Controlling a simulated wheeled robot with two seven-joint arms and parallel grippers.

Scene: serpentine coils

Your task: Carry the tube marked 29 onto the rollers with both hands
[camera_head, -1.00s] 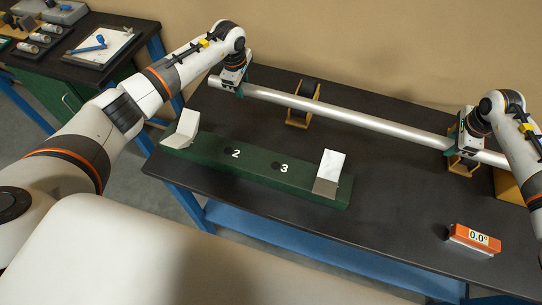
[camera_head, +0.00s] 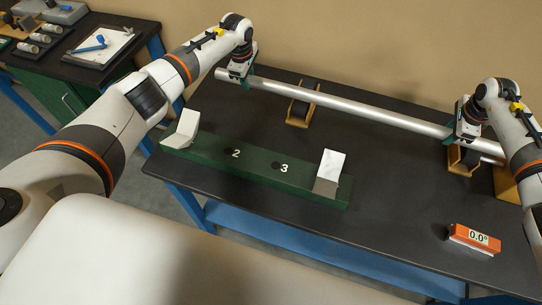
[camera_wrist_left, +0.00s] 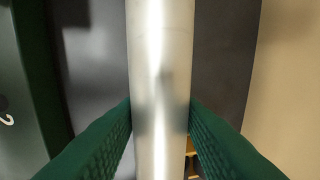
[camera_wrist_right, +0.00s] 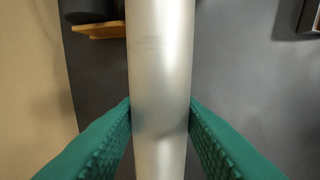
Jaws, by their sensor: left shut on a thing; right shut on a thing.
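A long silver tube (camera_head: 350,112) is held in both hands and runs across the back of the table. I cannot read a mark on it. My left gripper (camera_head: 246,80) is shut on it near its left end, and my right gripper (camera_head: 450,136) is shut on it toward its right end. The tube lies between the green fingers in the left wrist view (camera_wrist_left: 160,70) and the right wrist view (camera_wrist_right: 160,70). The left roller stand (camera_head: 301,118) and right roller stand (camera_head: 462,166) are wooden with dark rollers. The tube crosses in front of their upper parts; I cannot tell the gap.
A green base (camera_head: 250,169) marked 2 and 3, with a white-faced block at each end, lies at the front of the black table. An orange level (camera_head: 474,239) reading 0.0° sits at front right. A side bench (camera_head: 75,72) with tools stands at far left.

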